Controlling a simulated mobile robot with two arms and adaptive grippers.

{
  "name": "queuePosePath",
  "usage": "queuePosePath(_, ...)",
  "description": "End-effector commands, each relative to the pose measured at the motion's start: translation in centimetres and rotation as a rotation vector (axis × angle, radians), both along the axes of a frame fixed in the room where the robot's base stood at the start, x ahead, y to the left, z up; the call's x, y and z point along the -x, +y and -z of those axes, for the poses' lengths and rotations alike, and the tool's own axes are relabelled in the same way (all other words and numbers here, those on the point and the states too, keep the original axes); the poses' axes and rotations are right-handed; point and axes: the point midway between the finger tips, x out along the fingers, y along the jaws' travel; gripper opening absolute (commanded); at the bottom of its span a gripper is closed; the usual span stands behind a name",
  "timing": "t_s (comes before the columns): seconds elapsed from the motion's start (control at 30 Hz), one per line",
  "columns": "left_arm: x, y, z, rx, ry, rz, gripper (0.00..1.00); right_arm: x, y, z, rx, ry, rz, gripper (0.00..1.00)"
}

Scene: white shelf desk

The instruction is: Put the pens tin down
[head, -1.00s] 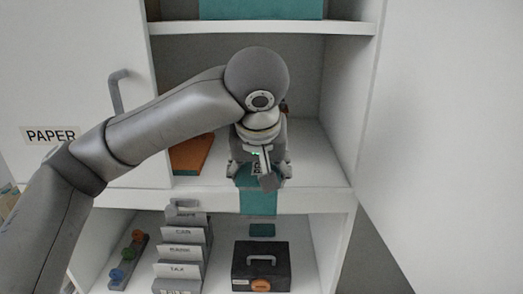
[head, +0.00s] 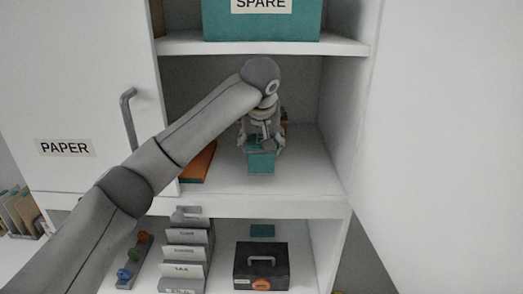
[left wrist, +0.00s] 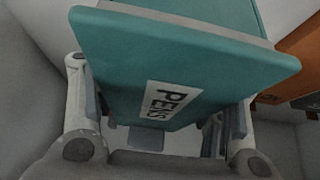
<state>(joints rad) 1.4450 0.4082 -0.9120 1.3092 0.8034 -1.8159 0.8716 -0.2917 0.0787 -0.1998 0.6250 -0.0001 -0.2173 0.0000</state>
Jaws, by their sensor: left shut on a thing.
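The teal pens tin (head: 261,163) is inside the middle shelf compartment, behind the shelf's front edge. My left gripper (head: 262,143) is shut on it. In the left wrist view the tin (left wrist: 180,60) fills the middle between the two fingers, with its PENS label (left wrist: 170,103) showing sideways. I cannot tell whether the tin's base touches the middle shelf (head: 305,178). My right gripper is not in view.
An orange-topped item (head: 198,163) lies left of the tin. The shelf to the right is clear. A teal SPARE box (head: 262,27) is above. A black box (head: 261,266) and grey file rack (head: 186,252) are below. The PAPER door (head: 80,100) is at left.

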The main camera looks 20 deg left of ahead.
Motion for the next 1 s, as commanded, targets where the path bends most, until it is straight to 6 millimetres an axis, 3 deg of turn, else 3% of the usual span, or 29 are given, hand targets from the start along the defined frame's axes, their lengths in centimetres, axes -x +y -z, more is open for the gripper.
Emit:
queuePosePath(0.07, -0.5, 0.2, 0.0, -0.001, 0.0, -0.002, 0.35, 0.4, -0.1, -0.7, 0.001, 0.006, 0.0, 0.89)
queuePosePath(0.3, -0.4, 0.2, 2.6, -0.001, 0.0, -0.002, 0.35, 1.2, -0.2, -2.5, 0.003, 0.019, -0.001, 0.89)
queuePosePath(0.67, -0.4, 0.1, 3.5, 0.0, -0.002, -0.001, 0.35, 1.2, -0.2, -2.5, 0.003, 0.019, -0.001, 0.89)
queuePosePath(0.7, -0.3, 0.1, 3.6, 0.0, -0.001, -0.001, 0.64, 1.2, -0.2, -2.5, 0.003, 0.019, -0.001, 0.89)
queuePosePath(0.9, -0.3, 0.1, 3.6, 0.0, -0.001, -0.001, 0.88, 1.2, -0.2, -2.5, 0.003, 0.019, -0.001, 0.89)
queuePosePath(1.0, -0.3, 0.1, 3.6, 0.0, -0.001, -0.001, 0.88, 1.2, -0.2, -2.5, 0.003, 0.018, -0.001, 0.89)
